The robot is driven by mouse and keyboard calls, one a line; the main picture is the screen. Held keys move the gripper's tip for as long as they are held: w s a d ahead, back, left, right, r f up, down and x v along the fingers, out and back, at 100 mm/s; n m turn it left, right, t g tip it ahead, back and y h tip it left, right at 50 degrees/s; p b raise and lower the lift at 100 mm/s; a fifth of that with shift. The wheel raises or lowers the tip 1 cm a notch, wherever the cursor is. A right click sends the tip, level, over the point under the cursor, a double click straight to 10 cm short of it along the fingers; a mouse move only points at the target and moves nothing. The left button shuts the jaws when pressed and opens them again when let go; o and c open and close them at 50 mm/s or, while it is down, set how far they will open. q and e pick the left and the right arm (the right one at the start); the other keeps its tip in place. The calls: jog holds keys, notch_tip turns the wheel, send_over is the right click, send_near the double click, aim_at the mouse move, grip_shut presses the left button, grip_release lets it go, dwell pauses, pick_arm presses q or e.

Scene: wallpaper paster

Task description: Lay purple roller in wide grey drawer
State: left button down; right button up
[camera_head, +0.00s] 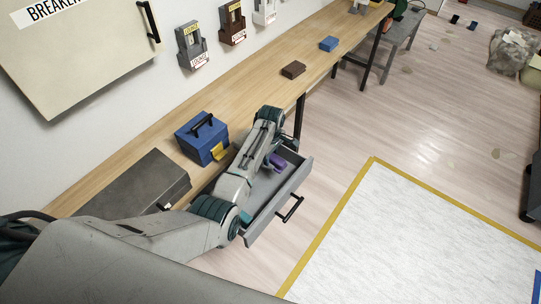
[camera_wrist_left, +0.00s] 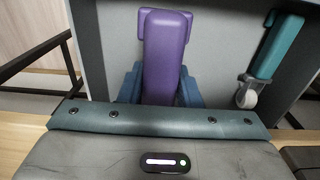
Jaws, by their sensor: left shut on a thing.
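The wide grey drawer (camera_head: 291,182) is pulled out from under the workbench, with a black handle on its front. My left gripper (camera_head: 275,161) reaches down over the drawer and is shut on the purple roller (camera_head: 279,163). In the left wrist view the purple roller (camera_wrist_left: 166,50) stands out between the blue fingers of my left gripper (camera_wrist_left: 161,88), above the grey drawer floor (camera_wrist_left: 220,50). I cannot tell whether the roller touches the floor. A teal-handled tool (camera_wrist_left: 277,48) with a small white wheel lies in the drawer to the right. My right gripper is not in view.
A blue toolbox (camera_head: 201,138) and a grey case (camera_head: 137,187) sit on the workbench (camera_head: 240,98) beside my arm. A brown block (camera_head: 293,69) and a blue block (camera_head: 328,44) lie farther along. Open floor lies right of the drawer.

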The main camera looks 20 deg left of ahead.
pick_arm(q)
jog(key=c, duration=1.1)
grip_release()
jog(key=shift+d+f, duration=0.1)
jog(key=shift+o, duration=0.2)
jog(key=shift+r, duration=0.3)
notch_tip(320, 180, up, 13)
jog(key=b, duration=0.1)
jog(key=shift+f+b, duration=0.15)
jog(key=shift+b, duration=0.2)
